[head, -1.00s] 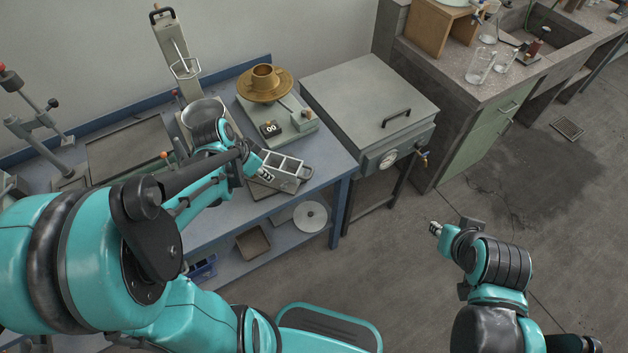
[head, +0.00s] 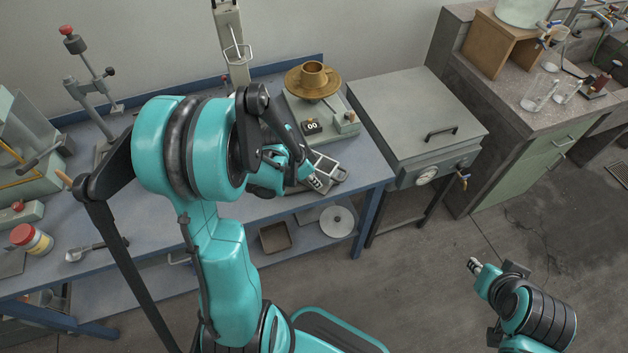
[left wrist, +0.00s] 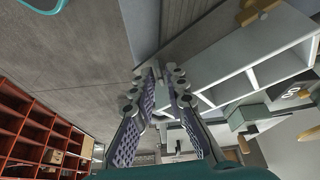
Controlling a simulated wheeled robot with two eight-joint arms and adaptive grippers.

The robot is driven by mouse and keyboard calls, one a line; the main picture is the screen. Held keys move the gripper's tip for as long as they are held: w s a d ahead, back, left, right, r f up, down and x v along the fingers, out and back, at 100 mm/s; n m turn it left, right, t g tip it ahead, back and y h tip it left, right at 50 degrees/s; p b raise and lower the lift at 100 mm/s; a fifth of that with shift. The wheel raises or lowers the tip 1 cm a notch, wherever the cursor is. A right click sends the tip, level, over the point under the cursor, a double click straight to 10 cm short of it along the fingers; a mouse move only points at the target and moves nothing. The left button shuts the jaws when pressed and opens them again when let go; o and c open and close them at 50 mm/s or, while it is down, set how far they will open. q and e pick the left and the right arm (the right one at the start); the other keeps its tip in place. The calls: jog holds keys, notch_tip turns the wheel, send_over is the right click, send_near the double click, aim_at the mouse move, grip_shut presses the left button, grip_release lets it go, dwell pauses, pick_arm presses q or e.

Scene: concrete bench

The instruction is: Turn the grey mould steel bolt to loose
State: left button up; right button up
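The grey mould (head: 327,171), a steel box with open compartments, sits on the blue bench near its right front edge. It also shows in the left wrist view (left wrist: 262,72), its compartment walls running to the upper right. A brass-coloured fitting (left wrist: 256,12) shows by its far end; I cannot make out the bolt clearly. My left gripper (head: 315,183) is at the mould's near left side; in the wrist view its fingers (left wrist: 160,78) lean together with a narrow gap, and what is between them is unclear. My right gripper (head: 474,266) hangs away from the bench, above the floor.
A scale (head: 322,114) with a brass-coloured pan and cup stands behind the mould. A grey lidded cabinet (head: 415,112) stands right of the bench. A red-lidded jar (head: 32,239) and a scoop (head: 95,248) lie at the bench's left. Floor around my right arm is clear.

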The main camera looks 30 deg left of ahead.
pick_arm(q)
grip_shut()
jog(key=shift+n, duration=0.3)
jog(key=n, duration=0.1)
jog(key=n+y, duration=0.1)
jog(key=n, duration=0.2)
jog(key=shift+d+t+y+b, duration=0.25)
jog(key=shift+t+y+b, duration=0.15)
jog(key=n, duration=0.2)
jog(key=n+y, duration=0.1)
jog(key=n, duration=0.1)
jog(key=n+y, duration=0.1)
jog(key=shift+d+n+b, duration=0.25)
jog(key=shift+n+b, duration=0.1)
jog(key=shift+n, duration=0.05)
jog(key=n+y, duration=0.1)
jog(key=n, duration=0.1)
jog(key=n+g+y, duration=0.1)
jog(key=n, duration=0.2)
jog(key=shift+w+d+g+b, duration=0.15)
jog(key=shift+d+g+b, duration=0.05)
jog(key=shift+g+b, duration=0.15)
jog(key=shift+w+n+g+y, duration=0.15)
jog(key=shift+n+g, duration=0.3)
jog(key=shift+n, duration=0.95)
jog(key=shift+n+g+y, duration=0.25)
jog(key=shift+n+g, duration=0.15)
jog(key=shift+n, duration=1)
jog(key=shift+d, duration=0.1)
